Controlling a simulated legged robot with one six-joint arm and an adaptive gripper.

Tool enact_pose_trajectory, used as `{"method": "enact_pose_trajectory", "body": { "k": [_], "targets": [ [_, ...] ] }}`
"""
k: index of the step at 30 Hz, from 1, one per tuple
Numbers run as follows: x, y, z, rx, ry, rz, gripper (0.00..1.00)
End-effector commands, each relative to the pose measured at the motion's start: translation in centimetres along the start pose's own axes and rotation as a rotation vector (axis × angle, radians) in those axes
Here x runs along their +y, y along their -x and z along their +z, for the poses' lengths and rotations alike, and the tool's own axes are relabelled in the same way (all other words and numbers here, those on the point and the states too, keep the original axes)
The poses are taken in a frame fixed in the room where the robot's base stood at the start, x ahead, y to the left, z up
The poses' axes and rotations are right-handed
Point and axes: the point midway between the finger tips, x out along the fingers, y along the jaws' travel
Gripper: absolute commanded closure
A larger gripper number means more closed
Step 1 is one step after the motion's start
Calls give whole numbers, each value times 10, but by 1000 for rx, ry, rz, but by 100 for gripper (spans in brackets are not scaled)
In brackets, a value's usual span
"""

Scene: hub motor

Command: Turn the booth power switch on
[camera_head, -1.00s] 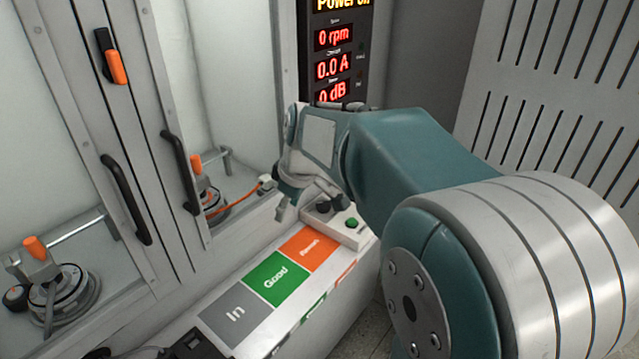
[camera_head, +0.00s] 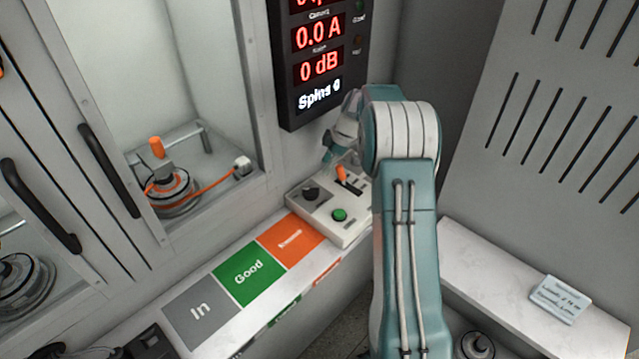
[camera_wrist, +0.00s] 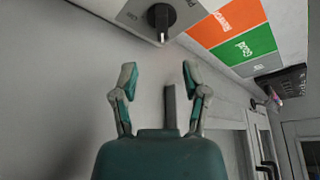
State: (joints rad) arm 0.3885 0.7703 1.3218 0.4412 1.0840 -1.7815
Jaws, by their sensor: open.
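The grey control box (camera_head: 338,228) stands on the white counter below the display. It carries a black rotary knob (camera_head: 311,192), a green button (camera_head: 340,214) and an orange-tipped lever (camera_head: 341,173) in a dark slot. I cannot read which control is the booth power switch. My gripper (camera_head: 338,158) hangs just behind the lever and is partly hidden by my arm. In the wrist view my gripper (camera_wrist: 160,80) is open and empty, with the black knob (camera_wrist: 161,17) beyond the fingertips on the box. No contact is clear.
The display (camera_head: 318,68) shows 0.0 A and 0 dB above the box. Coloured pads, including Good (camera_head: 249,271), lie left of it. Glass booth doors with black handles (camera_head: 108,170) stand left. A white ledge (camera_head: 500,280) with a card (camera_head: 560,298) is at right.

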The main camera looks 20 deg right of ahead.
Motion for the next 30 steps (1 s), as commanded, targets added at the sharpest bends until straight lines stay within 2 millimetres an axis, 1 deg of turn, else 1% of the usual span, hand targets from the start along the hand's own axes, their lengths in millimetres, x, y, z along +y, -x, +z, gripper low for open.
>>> {"method": "enact_pose_trajectory", "body": {
  "k": [9, 15, 18, 21, 28, 29, 30],
  "targets": [
    [1, -56, 6, 6, -3, -9, 41],
    [2, -87, 7, 8, -4, -7, 41],
    [1, -96, 6, 6, -4, -6, 41],
    [1, -101, 4, 4, -3, -5, 41],
    [1, -101, 5, 6, -3, -4, 41],
    [1, -101, 5, 6, -3, -4, 46],
    [1, -101, 5, 6, -3, -4, 64]
  ]
}}
